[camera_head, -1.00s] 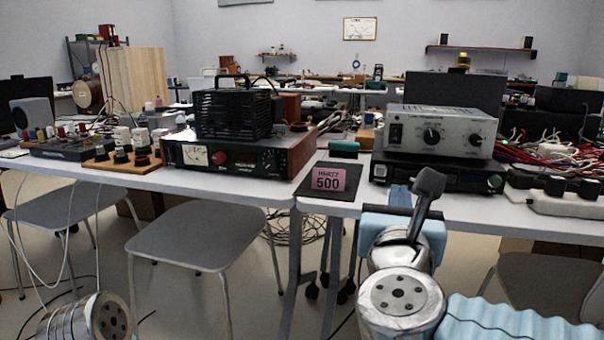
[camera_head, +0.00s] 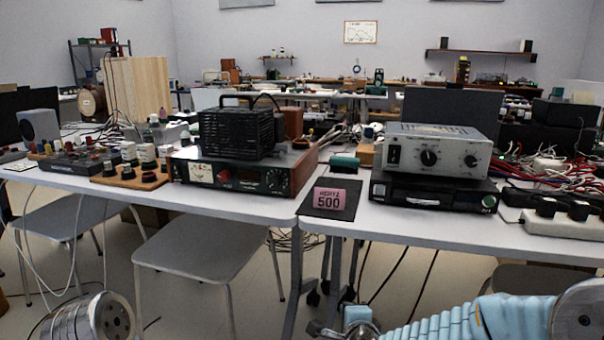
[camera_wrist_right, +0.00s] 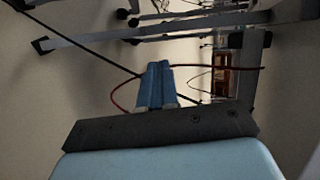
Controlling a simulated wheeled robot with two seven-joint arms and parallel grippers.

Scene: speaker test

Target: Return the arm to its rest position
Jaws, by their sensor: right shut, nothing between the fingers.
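My right arm (camera_head: 455,318) lies low across the bottom right of the head view, its light blue ribbed sleeve reaching left to a metal wrist part at the bottom edge. In the right wrist view my right gripper (camera_wrist_right: 156,70) has its two blue fingers together with nothing between them. It hangs below the tabletop level, with floor and table or chair legs beyond it. Only a silver joint of my left arm (camera_head: 95,318) shows at the bottom left of the head view; the left gripper is out of view.
The white table (camera_head: 430,228) runs across in front. It bears a pink "Hertz 500" card (camera_head: 330,201) on a black mat, a grey dial box (camera_head: 437,151) and a red-brown amplifier (camera_head: 240,177). A grey stool (camera_head: 205,240) stands before the table; thin cables hang at the left.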

